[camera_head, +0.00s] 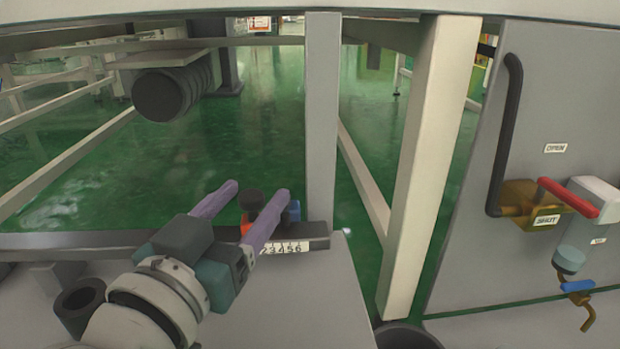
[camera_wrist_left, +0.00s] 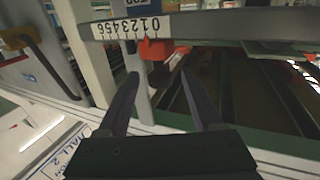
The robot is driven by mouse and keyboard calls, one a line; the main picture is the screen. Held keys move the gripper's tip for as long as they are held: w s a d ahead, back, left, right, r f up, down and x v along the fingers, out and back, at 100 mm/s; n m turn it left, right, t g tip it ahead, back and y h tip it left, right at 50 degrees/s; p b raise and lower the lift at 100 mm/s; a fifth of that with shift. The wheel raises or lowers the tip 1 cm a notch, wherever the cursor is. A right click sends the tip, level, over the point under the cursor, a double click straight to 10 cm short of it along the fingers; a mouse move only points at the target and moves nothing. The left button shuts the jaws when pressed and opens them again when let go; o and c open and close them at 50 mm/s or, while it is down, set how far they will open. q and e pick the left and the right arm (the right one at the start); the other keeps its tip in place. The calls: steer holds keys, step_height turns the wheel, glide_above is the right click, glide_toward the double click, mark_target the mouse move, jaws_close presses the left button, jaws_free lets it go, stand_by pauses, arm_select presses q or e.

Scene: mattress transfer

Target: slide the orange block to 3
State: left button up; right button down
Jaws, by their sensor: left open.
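The orange block (camera_head: 246,229) sits on the dark rail (camera_head: 318,236) and is partly hidden by a finger of my left gripper in the head view. It also shows in the left wrist view (camera_wrist_left: 154,49), by the 0 end of the number scale (camera_wrist_left: 130,28). A dark round knob (camera_head: 252,199) stands out from it. My left gripper (camera_head: 258,190) is open, its two purple fingers on either side of the knob. I cannot tell whether they touch it. In the head view the scale (camera_head: 284,248) shows about 2 to 6; its lower numbers are hidden. My right gripper is out of view.
A blue part (camera_head: 293,210) shows behind the right finger, next to a grey post (camera_head: 322,120). On the right, a grey panel (camera_head: 560,100) carries a black handle (camera_head: 505,140) and a red lever (camera_head: 568,197). A black cylinder (camera_head: 160,95) hangs at upper left.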

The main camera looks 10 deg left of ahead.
mark_target(257, 191)
arm_select(q)
steer(key=w, duration=0.1)
steer(key=w+b, duration=0.1)
steer(key=w, duration=0.1)
steer(key=shift+d+f, duration=0.15)
steer(key=shift+w+d+b, duration=0.1)
steer(key=shift+w+b, duration=0.25)
steer(key=shift+w, duration=0.2)
arm_select(e)
step_height(257, 191, down, 2)
steer(key=shift+f, duration=0.25)
arm_select(q)
jaws_close()
arm_select(e)
steer(key=shift+w+a, duration=0.1)
stand_by(0.4)
